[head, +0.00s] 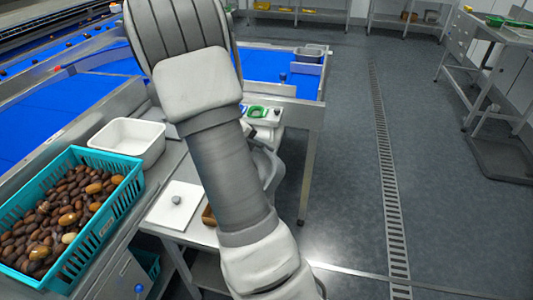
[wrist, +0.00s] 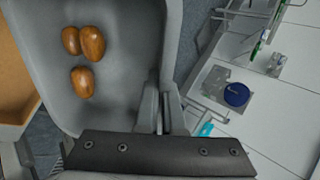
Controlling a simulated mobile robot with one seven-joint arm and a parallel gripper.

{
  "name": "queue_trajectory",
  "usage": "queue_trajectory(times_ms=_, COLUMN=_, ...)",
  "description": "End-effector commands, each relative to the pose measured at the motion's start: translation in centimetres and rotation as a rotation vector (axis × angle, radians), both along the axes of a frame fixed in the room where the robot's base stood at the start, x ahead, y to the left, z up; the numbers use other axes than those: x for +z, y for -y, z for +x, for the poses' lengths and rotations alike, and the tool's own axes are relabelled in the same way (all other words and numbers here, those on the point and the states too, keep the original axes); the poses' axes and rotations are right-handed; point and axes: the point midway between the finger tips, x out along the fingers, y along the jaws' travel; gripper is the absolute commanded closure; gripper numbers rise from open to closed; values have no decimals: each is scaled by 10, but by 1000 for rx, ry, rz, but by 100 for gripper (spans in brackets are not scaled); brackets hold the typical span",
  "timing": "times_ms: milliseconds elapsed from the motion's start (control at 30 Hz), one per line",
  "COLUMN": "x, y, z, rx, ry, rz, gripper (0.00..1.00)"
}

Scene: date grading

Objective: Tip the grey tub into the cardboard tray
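The grey tub (wrist: 120,100) fills the upper left of the wrist view, with three brown dates (wrist: 84,55) lying inside it. My gripper (wrist: 160,110) has its fingers closed on the tub's right-hand wall. The cardboard tray (wrist: 14,85) shows as a brown strip at the left edge of the wrist view, beside the tub. In the head view, a small brown piece, likely the tray (head: 209,215), shows beside my arm on the white bench. My arm hides most of the tray and my gripper there.
A teal crate of dates (head: 105,225) and an empty white tub (head: 125,140) stand left of my arm. A white board with a knob (head: 172,205) lies on the bench. Another grey container (head: 307,55) sits by the blue belt.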

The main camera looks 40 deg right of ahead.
Motion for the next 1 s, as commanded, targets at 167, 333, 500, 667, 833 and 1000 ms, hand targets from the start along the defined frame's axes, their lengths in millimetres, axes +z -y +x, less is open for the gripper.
queue_trajectory(times_ms=167, x=-2, y=-4, z=1, rx=1, ry=-9, rz=-33, gripper=100)
queue_trajectory(times_ms=333, x=-2, y=-8, z=3, rx=3, ry=-17, rz=-65, gripper=100)
queue_trajectory(times_ms=500, x=0, y=-12, z=4, rx=3, ry=-24, rz=-97, gripper=100)
queue_trajectory(times_ms=667, x=0, y=-15, z=4, rx=1, ry=-33, rz=-129, gripper=100)
queue_trajectory(times_ms=833, x=1, y=-18, z=5, rx=2, ry=-43, rz=-163, gripper=100)
queue_trajectory(times_ms=1000, x=2, y=-23, z=6, rx=2, ry=-51, rz=-198, gripper=100)
